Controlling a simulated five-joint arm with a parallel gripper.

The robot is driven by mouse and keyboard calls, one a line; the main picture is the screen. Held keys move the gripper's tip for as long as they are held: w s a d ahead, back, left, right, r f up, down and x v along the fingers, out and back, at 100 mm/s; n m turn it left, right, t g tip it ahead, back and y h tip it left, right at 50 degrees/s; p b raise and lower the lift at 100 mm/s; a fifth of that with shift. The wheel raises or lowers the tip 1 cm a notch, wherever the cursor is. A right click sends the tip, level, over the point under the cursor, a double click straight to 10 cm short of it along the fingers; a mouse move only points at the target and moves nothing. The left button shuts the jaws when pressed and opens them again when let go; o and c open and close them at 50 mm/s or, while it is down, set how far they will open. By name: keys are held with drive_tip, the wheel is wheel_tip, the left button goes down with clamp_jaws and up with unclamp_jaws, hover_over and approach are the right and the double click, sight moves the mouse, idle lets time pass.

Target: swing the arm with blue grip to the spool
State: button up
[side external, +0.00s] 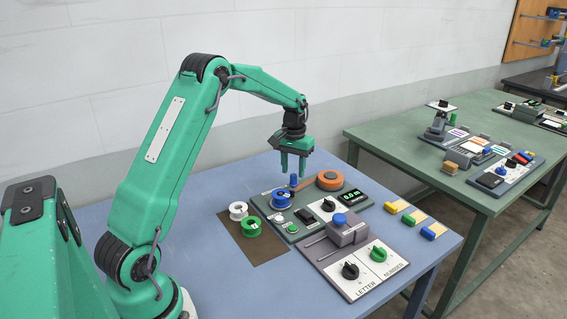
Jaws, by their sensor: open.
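A small upright blue grip (294,181) stands at the back of a grey-green panel (262,201), between the blue spool and an orange disc. The arm that carries it is too small to make out clearly. A blue and white spool (281,200) sits on the panel just left of and in front of the grip. My gripper (293,173) points down with its two green fingers apart. In the picture its fingertips are at about the height of the blue grip's top, one on either side; the true gap in depth is unclear.
A white spool (238,210) and a green spool (250,227) stand on a brown mat (262,247) at left. The orange disc (330,180), a display (350,197) and a grey press with a blue knob (340,219) are at right. Coloured blocks (411,217) line the table's right side.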

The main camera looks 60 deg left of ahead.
sight(293, 175)
drive_tip(key=shift+r, duration=2.3)
drive_tip(key=shift+d+r, duration=0.15)
drive_tip(key=s+d+r+m+t, duration=0.3)
drive_tip(key=s+d+r, duration=0.85)
drive_tip(key=d, duration=0.25)
drive_tip(key=s+d+m+t, duration=0.1)
drive_tip(key=s+d, duration=0.3)
drive_tip(key=s, duration=0.3)
drive_tip(key=s+d+f+m+t, duration=0.1)
drive_tip(key=s+d, duration=0.3)
drive_tip(key=s, duration=0.4)
drive_tip(key=shift+s+m+t, duration=0.15)
drive_tip(key=shift+m+t, duration=0.15)
drive_tip(key=shift+m, duration=0.1)
